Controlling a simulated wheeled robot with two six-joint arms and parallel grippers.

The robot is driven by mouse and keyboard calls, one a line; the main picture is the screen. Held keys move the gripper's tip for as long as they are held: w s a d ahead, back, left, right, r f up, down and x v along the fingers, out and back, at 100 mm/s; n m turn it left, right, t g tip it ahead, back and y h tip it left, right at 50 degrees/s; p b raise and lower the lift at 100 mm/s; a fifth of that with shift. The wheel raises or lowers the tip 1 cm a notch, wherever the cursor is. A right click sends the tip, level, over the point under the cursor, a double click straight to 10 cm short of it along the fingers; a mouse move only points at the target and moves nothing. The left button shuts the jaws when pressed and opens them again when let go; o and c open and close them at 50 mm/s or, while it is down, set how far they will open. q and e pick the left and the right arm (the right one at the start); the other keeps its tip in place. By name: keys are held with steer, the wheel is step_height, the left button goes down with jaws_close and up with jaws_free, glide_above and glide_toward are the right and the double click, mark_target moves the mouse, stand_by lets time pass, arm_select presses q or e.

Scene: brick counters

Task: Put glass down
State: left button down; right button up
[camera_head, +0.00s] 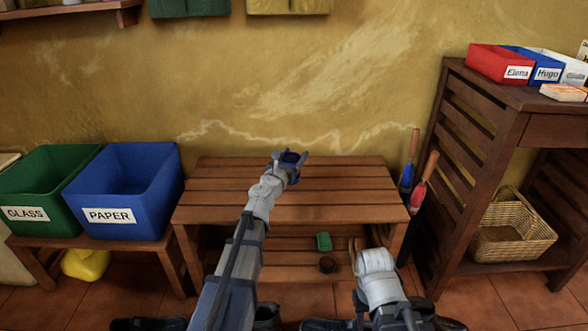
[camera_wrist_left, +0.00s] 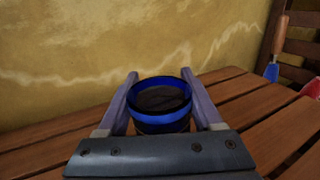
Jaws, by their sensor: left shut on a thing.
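The glass is a small round cup with a blue rim and a dark inside (camera_wrist_left: 160,96); in the head view it shows as a dark blue shape (camera_head: 291,157). My left gripper (camera_head: 290,156) is shut on it, with one finger on each side of the cup in the left wrist view (camera_wrist_left: 160,78). The cup looks upright, over the slatted wooden table (camera_head: 335,198). I cannot tell whether its base touches the slats; the gripper hides its lower part. My right gripper (camera_head: 355,250) is low in front of the table, and its fingers are unclear.
The tabletop around the cup is bare. A green GLASS bin (camera_head: 45,185) and a blue PAPER bin (camera_head: 125,190) stand left. Garden trowels (camera_head: 420,185) stand at the table's right, beside a wooden shelf (camera_head: 500,110). A green block (camera_head: 324,241) and dark pot (camera_head: 327,265) are below.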

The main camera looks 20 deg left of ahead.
arm_select(q)
step_height(320, 180, down, 4)
steer(key=b, duration=0.3)
steer(key=shift+r, duration=0.3)
steer(key=shift+c, duration=0.2)
jaws_free()
steer(key=s, duration=0.4)
steer(key=s+a, duration=0.1)
steer(key=s, duration=0.7)
steer(key=shift+a, duration=0.2)
steer(key=shift+o, duration=0.2)
